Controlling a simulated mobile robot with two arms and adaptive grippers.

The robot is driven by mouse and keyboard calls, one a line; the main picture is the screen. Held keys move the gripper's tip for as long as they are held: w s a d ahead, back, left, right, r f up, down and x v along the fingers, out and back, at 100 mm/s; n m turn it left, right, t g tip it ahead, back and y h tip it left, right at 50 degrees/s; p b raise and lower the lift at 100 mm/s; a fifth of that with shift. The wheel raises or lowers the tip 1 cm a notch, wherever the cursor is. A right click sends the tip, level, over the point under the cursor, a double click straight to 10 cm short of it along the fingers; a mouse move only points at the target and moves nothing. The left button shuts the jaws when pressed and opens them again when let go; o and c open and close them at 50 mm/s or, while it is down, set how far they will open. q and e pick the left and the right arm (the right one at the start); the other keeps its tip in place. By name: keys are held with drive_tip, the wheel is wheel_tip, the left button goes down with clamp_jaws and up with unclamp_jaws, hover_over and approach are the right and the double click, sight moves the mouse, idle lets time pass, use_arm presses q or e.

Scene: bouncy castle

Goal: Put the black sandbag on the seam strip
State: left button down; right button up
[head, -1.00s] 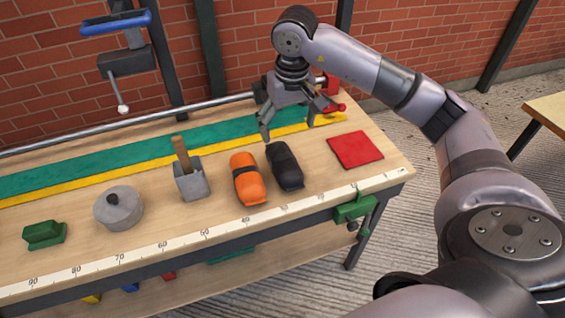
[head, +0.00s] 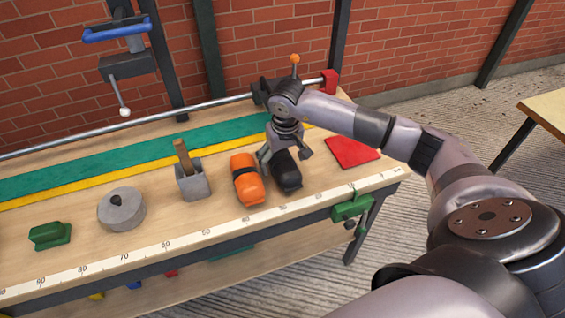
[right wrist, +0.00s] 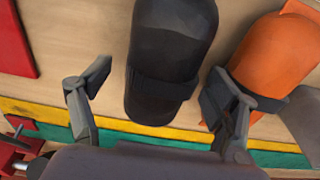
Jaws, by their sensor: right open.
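The black sandbag (head: 288,176) lies on the workbench, just right of an orange sandbag (head: 247,182). Behind them runs a long green strip (head: 120,156) with a yellow band (head: 110,174) along its front; I take these for the seam strip. My right gripper (head: 285,154) is open and low over the black sandbag's far end. In the right wrist view the black sandbag (right wrist: 170,50) lies between the spread fingers, with a gap on the left; the right finger is close to the orange sandbag (right wrist: 272,62). My left gripper is not in view.
A red square (head: 352,152) lies to the right on the bench. To the left stand a grey holder (head: 193,186) with a wooden handle, a grey round weight (head: 122,210) and a green block (head: 49,236). A metal bar (head: 130,125) runs along the back.

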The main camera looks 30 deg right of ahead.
drive_tip(key=shift+c, duration=0.3)
drive_tip(key=c, duration=1.9)
drive_tip(key=shift+w, duration=0.15)
